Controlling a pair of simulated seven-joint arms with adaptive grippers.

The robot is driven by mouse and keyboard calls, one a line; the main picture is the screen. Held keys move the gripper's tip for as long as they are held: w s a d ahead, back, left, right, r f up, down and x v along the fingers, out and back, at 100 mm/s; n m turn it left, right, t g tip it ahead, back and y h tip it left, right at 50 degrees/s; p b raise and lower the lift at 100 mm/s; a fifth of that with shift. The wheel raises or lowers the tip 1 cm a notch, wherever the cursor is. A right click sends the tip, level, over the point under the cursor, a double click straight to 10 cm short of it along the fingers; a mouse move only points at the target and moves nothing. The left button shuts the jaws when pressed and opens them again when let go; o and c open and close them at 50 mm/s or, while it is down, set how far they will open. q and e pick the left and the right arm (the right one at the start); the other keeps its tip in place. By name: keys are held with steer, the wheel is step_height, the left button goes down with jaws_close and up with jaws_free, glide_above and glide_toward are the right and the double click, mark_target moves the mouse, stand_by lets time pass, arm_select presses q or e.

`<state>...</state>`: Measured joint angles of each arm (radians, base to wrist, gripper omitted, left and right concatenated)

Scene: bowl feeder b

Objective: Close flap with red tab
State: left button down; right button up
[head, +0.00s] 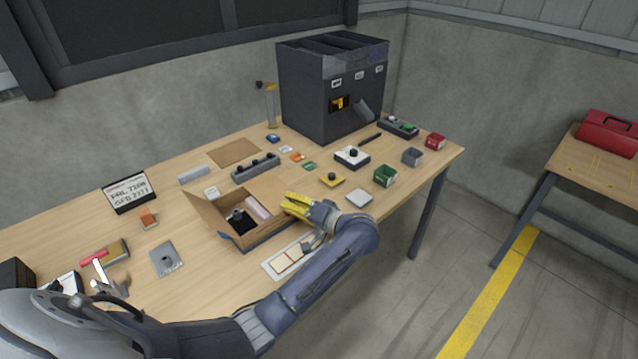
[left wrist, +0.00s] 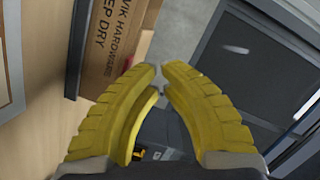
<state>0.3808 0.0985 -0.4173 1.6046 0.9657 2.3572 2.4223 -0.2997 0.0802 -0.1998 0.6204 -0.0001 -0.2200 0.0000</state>
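An open cardboard box (head: 262,238) stands near the middle of the table. A flap (head: 208,214) stands raised at its left side. A black item and a pale pink roll (head: 258,208) lie inside. My left gripper (head: 291,201) is at the box's right side, with its yellow fingers pointing left; I cannot tell whether it touches the box. In the left wrist view its fingertips (left wrist: 160,68) almost meet with nothing visible between them. Printed cardboard (left wrist: 115,45) is beyond them, with a small reddish spot at its edge that I cannot identify surely as the red tab. My right gripper is not in view.
A tall dark bin unit (head: 330,105) stands at the back right. A grey block with black knobs (head: 255,167) is behind the box. A white card tray (head: 285,261) lies in front, near my forearm.

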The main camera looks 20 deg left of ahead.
arm_select(q)
steer(key=shift+s+f, duration=0.15)
steer(key=shift+f, duration=0.15)
steer(key=shift+s+f, duration=0.1)
steer(key=shift+f, duration=0.1)
stand_by(0.3)
steer(key=shift+r, duration=0.6)
step_height(320, 180, up, 3)
steer(key=shift+f, duration=0.1)
steer(key=s+d+r, duration=0.2)
steer(key=s+d, duration=0.1)
steer(key=d, duration=0.5)
steer(key=shift+s+d+r, duration=0.35)
steer(key=shift+d+r, duration=0.05)
